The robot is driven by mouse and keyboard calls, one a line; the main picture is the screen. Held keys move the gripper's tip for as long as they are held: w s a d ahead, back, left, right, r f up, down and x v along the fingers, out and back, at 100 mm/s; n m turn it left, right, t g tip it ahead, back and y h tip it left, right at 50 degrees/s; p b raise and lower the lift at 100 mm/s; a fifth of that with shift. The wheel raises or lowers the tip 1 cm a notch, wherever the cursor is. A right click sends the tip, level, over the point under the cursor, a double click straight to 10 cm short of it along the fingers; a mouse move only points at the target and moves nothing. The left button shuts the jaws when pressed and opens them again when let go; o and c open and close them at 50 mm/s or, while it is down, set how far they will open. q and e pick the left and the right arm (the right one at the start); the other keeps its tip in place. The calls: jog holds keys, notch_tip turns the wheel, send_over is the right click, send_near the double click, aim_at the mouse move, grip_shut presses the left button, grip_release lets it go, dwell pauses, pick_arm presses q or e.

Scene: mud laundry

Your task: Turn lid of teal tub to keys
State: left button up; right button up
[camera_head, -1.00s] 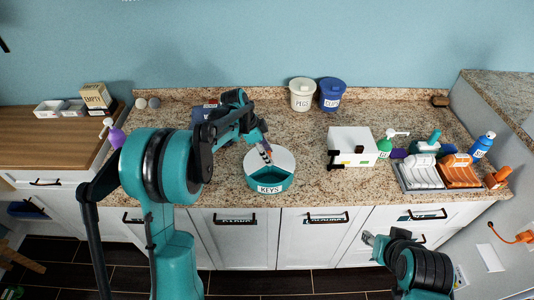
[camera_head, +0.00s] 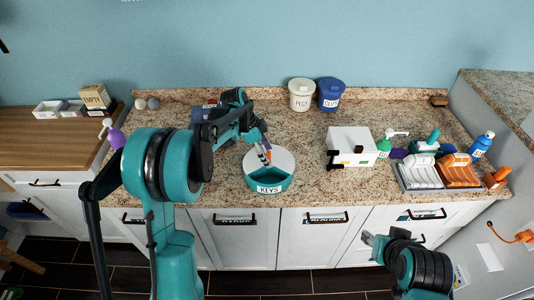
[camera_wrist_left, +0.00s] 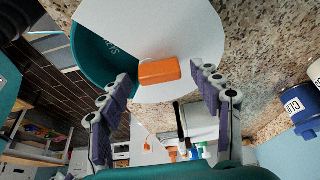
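The teal tub (camera_head: 268,188), labelled KEYS at its front, stands on the counter. Its round white lid (camera_head: 284,160) has a cut-out at the front showing the teal inside. In the left wrist view the lid (camera_wrist_left: 150,25) carries an orange block-shaped handle (camera_wrist_left: 160,71). My left gripper (camera_head: 265,155) is at the lid, and its fingers (camera_wrist_left: 164,85) are spread, one on each side of the handle with gaps. The handle is not clamped. My right gripper (camera_head: 369,239) is low in front of the cabinets, away from the tub; its fingers are too small to read.
A white box (camera_head: 351,146) with a dark handle stands right of the tub. Behind are a cream PEGS tub (camera_head: 302,94) and a blue tub (camera_head: 332,95). Counter between tub and white box is clear.

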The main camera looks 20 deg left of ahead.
pick_arm(q)
jog(key=v, duration=1.2)
